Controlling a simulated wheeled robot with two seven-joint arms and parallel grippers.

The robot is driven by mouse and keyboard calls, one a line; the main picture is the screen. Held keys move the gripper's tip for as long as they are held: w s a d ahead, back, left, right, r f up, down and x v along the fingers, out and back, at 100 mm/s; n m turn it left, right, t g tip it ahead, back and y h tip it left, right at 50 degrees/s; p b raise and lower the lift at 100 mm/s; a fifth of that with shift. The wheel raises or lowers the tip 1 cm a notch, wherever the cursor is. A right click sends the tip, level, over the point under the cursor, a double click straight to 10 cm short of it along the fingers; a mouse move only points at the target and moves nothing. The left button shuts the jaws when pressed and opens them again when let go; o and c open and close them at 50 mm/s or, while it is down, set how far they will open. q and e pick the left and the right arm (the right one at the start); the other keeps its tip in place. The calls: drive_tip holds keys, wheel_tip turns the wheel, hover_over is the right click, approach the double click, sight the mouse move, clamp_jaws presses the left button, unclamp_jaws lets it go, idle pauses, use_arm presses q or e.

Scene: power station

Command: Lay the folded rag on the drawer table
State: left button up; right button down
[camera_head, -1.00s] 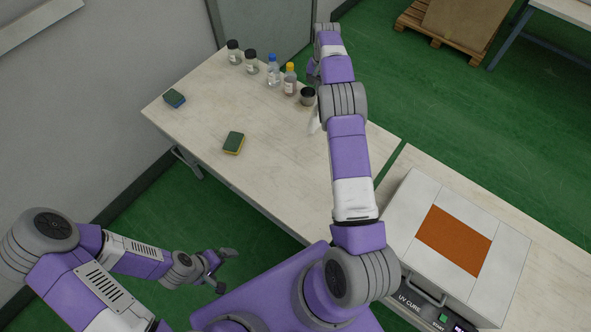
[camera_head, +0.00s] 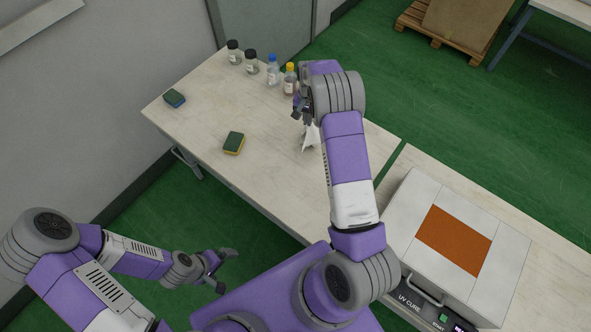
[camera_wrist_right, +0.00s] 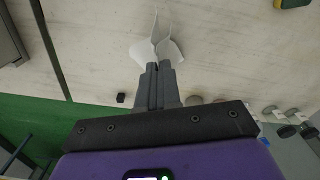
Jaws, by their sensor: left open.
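The white folded rag (camera_head: 311,138) shows just below my right gripper (camera_head: 304,108), over the pale table (camera_head: 200,110). In the right wrist view the rag (camera_wrist_right: 157,40) is gathered at the tips of my right gripper (camera_wrist_right: 158,68), its white flaps spreading out beyond them. The fingers are close together, shut on it. I cannot tell whether its lower edge touches the table. My left gripper (camera_head: 225,270) is open and empty, low in front of the table. No drawer shows in these views.
Two sponges (camera_head: 234,142) (camera_head: 174,98) lie on the table's left part. Several bottles (camera_head: 273,70) stand along its far edge, near my right gripper. A white UV cure box (camera_head: 470,208) stands on the table at right. The table's middle is clear.

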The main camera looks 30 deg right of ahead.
drive_tip(key=s+a+f, duration=0.3)
drive_tip(key=a+f, duration=0.3)
drive_tip(key=s+a+f, duration=0.4)
drive_tip(key=a+f, duration=0.2)
drive_tip(key=s+a+f, duration=0.3)
drive_tip(key=a+f, duration=0.3)
drive_tip(key=shift+s+a+f, duration=0.3)
drive_tip(key=shift+s, duration=0.05)
drive_tip(key=c, duration=0.9)
unclamp_jaws()
drive_tip(key=shift+r, duration=0.1)
drive_tip(key=a+r+p, duration=0.1)
drive_tip(key=r+p, duration=0.1)
drive_tip(key=r, duration=0.1)
drive_tip(key=s+a+r+p, duration=0.1)
drive_tip(key=r+p, duration=0.1)
drive_tip(key=r, duration=0.1)
drive_tip(key=s+a+r+p, duration=0.1)
drive_tip(key=r+p, duration=0.2)
drive_tip(key=r, duration=0.1)
drive_tip(key=shift+a, duration=0.3)
drive_tip(key=shift+f, duration=0.1)
